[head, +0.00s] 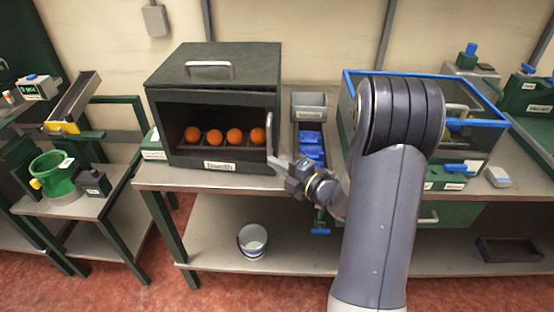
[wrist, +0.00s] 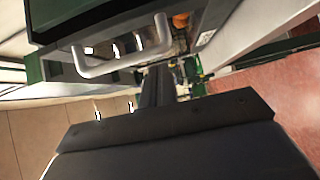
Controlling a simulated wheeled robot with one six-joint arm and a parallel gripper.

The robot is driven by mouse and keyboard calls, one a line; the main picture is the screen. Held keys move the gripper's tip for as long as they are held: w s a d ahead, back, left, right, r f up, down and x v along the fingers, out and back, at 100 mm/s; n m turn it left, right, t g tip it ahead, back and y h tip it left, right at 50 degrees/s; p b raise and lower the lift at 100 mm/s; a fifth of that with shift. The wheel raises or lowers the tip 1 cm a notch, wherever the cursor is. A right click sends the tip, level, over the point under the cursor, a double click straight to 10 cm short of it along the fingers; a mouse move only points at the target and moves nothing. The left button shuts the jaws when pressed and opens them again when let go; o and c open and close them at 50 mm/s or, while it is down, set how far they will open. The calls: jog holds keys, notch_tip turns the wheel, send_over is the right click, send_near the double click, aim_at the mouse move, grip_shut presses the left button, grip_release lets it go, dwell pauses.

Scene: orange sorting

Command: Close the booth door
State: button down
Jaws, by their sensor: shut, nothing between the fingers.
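The booth (head: 215,85) is a dark green box on the table in the head view, its front opening uncovered. Several oranges (head: 213,136) sit in a row inside. A pale upright handle (head: 269,132) shows at the right side of the opening; I cannot clearly make out the door panel there. My gripper (head: 276,155) is shut and empty, just below and beside this handle. In the wrist view, a pale bar handle (wrist: 120,62) on a dark panel (wrist: 80,15) lies left of the gripper fingers (wrist: 158,88). Whether they touch it cannot be told.
A second handle (head: 208,68) is on the booth's top. A grey bin (head: 309,105) and blue items (head: 311,145) stand right of the booth. A blue-rimmed clear case (head: 465,115) is farther right, partly behind my arm. A white bucket (head: 252,240) is on the lower shelf.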

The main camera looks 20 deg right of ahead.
jog(key=shift+w, duration=0.35)
jog(key=shift+w+d, duration=0.1)
jog(key=w+d+b, duration=0.2)
jog(key=w, duration=0.1)
jog(key=shift+r, duration=0.1)
dwell(0.4)
jog(key=shift+a, duration=0.1)
